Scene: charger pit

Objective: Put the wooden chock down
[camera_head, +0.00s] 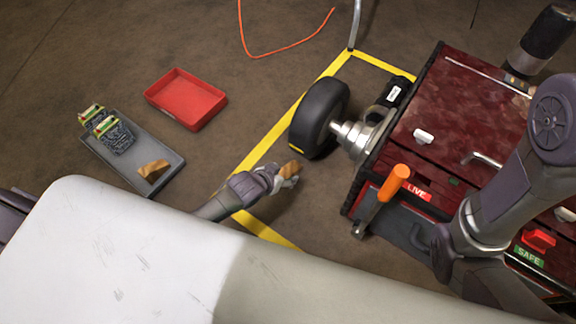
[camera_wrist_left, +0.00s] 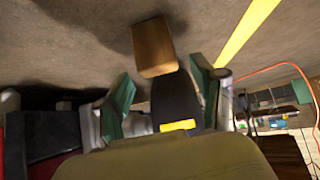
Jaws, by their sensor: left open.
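A wooden chock (camera_head: 291,168) is at the fingertips of my left gripper (camera_head: 284,180), near the black wheel (camera_head: 319,115) of the red cart (camera_head: 455,110). In the left wrist view the chock (camera_wrist_left: 153,47) shows just beyond the open fingers (camera_wrist_left: 165,88), with a gap to each finger. It appears to rest on the floor, apart from the wheel in the head view. The wheel (camera_wrist_left: 176,98) with its yellow mark shows between the fingers. A second wooden chock (camera_head: 154,169) lies in the grey tray (camera_head: 168,178). My right gripper cannot be seen.
A red tray (camera_head: 186,98) lies beyond the grey tray. Yellow tape (camera_head: 268,148) runs along the floor beside the wheel. An orange cable (camera_head: 272,54) lies at the back. Floor between trays and tape is clear.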

